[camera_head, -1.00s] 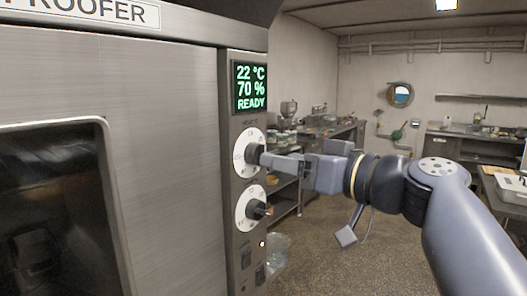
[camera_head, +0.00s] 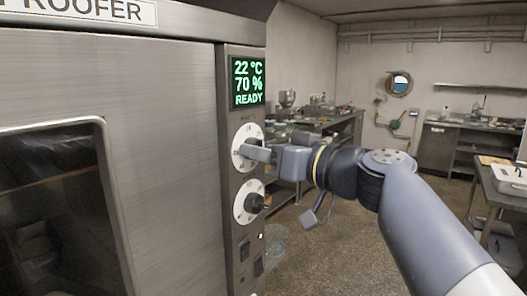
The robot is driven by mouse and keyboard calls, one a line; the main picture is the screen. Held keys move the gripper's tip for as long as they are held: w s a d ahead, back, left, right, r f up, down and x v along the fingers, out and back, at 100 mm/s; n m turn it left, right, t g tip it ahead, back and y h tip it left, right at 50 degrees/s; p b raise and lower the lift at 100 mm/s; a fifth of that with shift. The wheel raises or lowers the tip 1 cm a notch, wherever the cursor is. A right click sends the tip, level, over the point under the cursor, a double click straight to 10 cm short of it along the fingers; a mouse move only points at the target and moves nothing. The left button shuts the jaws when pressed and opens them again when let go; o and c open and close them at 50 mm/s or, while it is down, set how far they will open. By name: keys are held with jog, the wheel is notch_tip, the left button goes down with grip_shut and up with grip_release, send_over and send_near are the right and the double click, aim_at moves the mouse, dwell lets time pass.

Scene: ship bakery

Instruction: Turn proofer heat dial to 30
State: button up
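The proofer's upper dial (camera_head: 242,138), a white disc labelled as the heat dial above it in small print, sits on the steel control panel under the display. Its dark knob is mostly hidden by my gripper (camera_head: 257,152). My gripper's fingers are level with the knob and reach it from the right; the gap between them does not show, so I cannot tell whether they grip it. The green display (camera_head: 248,82) reads 22 °C, 70 % and READY. The dial's number setting is too small and covered to read.
A lower dial (camera_head: 241,207) with a black knob sits just below, close under my gripper. Switches (camera_head: 244,251) are beneath it. The proofer door (camera_head: 165,160) fills the left. Steel benches (camera_head: 330,126) stand behind; open floor lies to the right.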

jog(key=c, duration=0.6)
jog(key=shift+m, duration=0.3)
jog(key=m+p, duration=0.2)
jog(key=m, duration=0.8)
jog(key=m+g+p, duration=0.1)
jog(key=m+p, duration=0.1)
jog(key=m, duration=0.7)
jog(key=shift+w+d+r+m+g+p, duration=0.1)
jog(key=shift+w+d+m+g+p, duration=0.05)
jog(key=shift+m+g+p, duration=0.2)
